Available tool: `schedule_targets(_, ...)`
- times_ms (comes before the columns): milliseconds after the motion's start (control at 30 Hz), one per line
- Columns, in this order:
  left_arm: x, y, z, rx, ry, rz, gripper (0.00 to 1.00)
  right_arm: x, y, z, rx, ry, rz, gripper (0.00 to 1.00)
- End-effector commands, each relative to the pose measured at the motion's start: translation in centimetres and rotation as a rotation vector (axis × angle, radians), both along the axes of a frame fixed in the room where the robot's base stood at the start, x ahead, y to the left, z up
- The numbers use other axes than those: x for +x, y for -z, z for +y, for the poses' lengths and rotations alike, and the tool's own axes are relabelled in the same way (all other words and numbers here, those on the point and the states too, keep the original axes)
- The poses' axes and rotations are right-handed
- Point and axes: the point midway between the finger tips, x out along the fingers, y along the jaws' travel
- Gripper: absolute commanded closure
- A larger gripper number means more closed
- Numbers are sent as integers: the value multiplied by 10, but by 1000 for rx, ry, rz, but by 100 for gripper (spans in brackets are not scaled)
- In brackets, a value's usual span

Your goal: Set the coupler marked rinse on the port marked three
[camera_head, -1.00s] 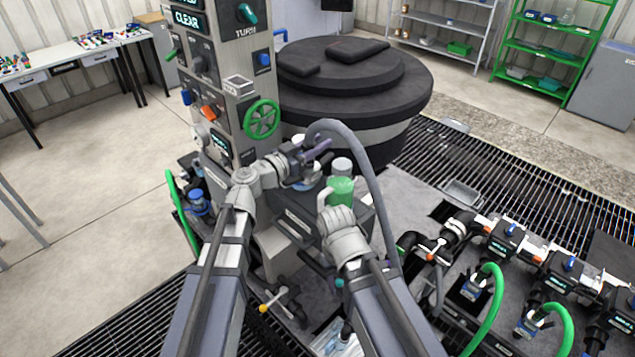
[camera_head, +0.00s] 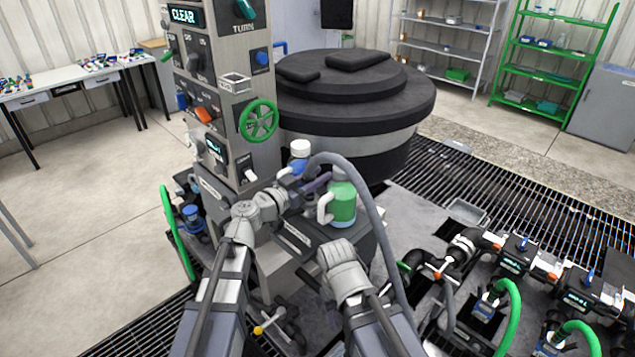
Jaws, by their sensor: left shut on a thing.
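My left gripper (camera_head: 312,184) is over the small counter beside the control column, in front of the blue and green jugs. It is shut on the end of a grey hose (camera_head: 372,205), which arches up and falls to the right. The coupler at that end is mostly hidden by the fingers, and I cannot read its marking. The dark port manifold (camera_head: 548,280) is at the lower right, with small lit displays too small to read, so I cannot tell which port is three. My right wrist shows at the lower middle, but its gripper does not show.
A blue jug with a white cap (camera_head: 299,148) and a green jug (camera_head: 343,205) stand on the counter close to my left gripper. Green hoses (camera_head: 513,305) rise from blue-bodied couplers by the manifold. A large black-lidded tank (camera_head: 350,100) stands behind. The grated floor between is mostly open.

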Motion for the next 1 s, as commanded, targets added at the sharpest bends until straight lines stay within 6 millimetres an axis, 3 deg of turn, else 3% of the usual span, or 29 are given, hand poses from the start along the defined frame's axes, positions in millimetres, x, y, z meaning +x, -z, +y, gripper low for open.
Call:
schedule_targets(300,0,3,0,-1,0,0,100,0,3,0,0,0,0,50)
schedule_targets(333,0,1,0,0,0,0,62,0,2,0,0,0,0,50)
schedule_targets(400,0,1,0,0,0,0,54,0,1,0,0,0,0,50)
schedule_targets(767,-1,-4,1,0,0,0,53,0,-4,0,0,0,0,50)
schedule_targets(1000,-35,-2,33,0,-4,0,53,0,-2,0,0,0,0,50)
